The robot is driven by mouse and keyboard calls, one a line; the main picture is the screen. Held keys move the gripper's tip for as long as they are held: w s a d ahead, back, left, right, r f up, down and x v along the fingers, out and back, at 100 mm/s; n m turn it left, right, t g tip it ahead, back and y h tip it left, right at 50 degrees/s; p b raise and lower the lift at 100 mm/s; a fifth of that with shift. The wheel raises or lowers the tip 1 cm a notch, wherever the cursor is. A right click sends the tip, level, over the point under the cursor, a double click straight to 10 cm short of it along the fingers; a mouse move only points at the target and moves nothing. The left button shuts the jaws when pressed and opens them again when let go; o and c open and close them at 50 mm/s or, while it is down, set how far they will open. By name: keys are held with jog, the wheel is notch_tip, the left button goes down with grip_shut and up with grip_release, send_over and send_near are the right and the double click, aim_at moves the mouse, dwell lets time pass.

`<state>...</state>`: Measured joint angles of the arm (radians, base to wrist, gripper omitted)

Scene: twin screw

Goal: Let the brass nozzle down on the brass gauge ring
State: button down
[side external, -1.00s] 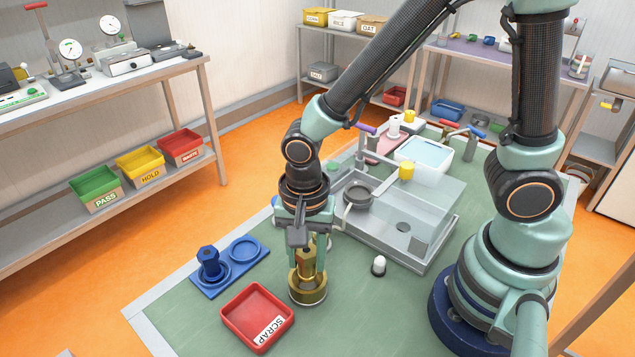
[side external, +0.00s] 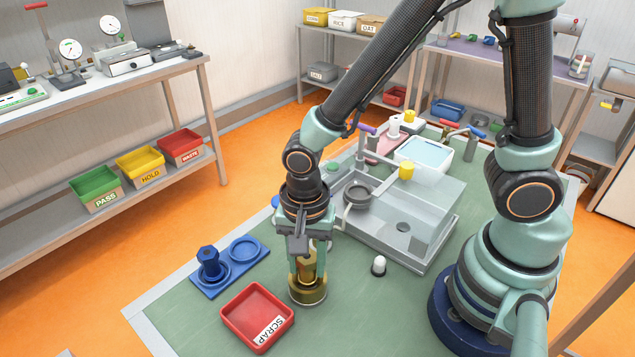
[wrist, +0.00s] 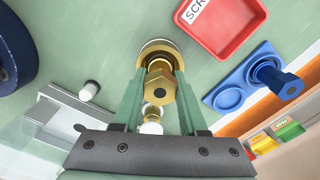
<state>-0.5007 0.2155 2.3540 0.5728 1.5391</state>
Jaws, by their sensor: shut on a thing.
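My gripper (side external: 307,272) is shut on the brass nozzle (wrist: 160,88), with one finger on each side of its hex body. The nozzle is upright in the side external view, largely covered by the fingers. The brass gauge ring (side external: 308,297) stands on the green mat directly below, and its rim also shows in the wrist view (wrist: 158,45). The nozzle's lower end is at or inside the ring's opening. I cannot tell whether it rests on the ring.
The red SCRAP tray (side external: 257,318) is close by on the left. A blue fixture (side external: 230,265) with a blue hex piece stands beyond it. A small white-topped peg (side external: 379,266) and a clear-sided grey tray (side external: 425,258) are to the right.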

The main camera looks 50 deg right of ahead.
jog(key=shift+c, duration=1.8)
grip_release()
jog(key=shift+o, duration=0.3)
jog(key=o, duration=0.3)
jog(key=shift+r, duration=3.55)
